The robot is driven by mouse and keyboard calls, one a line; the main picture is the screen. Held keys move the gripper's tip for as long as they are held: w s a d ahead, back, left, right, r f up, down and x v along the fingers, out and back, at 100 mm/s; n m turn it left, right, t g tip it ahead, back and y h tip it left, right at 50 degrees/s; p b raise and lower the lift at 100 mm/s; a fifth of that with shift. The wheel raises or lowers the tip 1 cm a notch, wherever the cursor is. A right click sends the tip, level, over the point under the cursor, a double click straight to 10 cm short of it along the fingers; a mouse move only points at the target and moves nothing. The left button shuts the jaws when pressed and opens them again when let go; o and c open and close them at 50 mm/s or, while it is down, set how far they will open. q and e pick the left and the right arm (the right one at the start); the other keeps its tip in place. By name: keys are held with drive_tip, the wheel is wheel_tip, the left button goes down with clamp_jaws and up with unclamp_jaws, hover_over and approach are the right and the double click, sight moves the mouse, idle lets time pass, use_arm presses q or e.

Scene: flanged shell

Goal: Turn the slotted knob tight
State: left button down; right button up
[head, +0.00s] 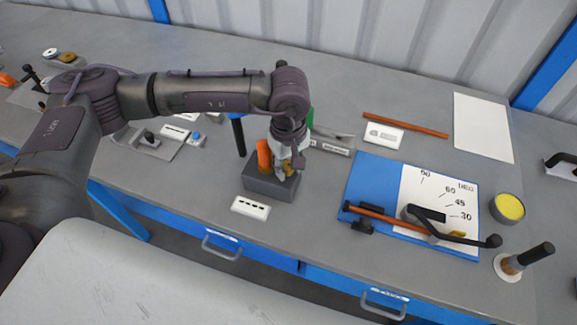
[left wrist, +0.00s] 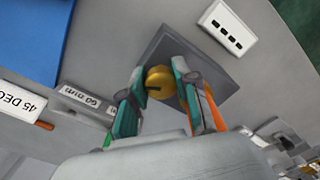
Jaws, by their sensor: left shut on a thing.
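The slotted knob (left wrist: 160,82) is yellow-gold and round, with a dark slot on its left side in the left wrist view. It sits on a dark grey block (head: 272,186) on the bench, which also shows in the left wrist view (left wrist: 163,50). My left gripper (head: 286,170) reaches down onto the block from above. Its two teal fingers (left wrist: 156,80) are on both sides of the knob and shut on it. In the head view the fingers hide most of the knob. My right gripper is not in view.
An orange upright piece (head: 264,155) stands close beside the gripper. A white card with dark marks (head: 250,208) lies in front of the block. A blue board with an angle scale (head: 372,183) and a lever lies to the right. Bare bench separates them.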

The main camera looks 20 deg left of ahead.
use_arm(q)
drive_tip(key=c, duration=0.8)
unclamp_jaws()
drive_tip(key=shift+c, duration=0.2)
wheel_tip(320, 180, up, 12)
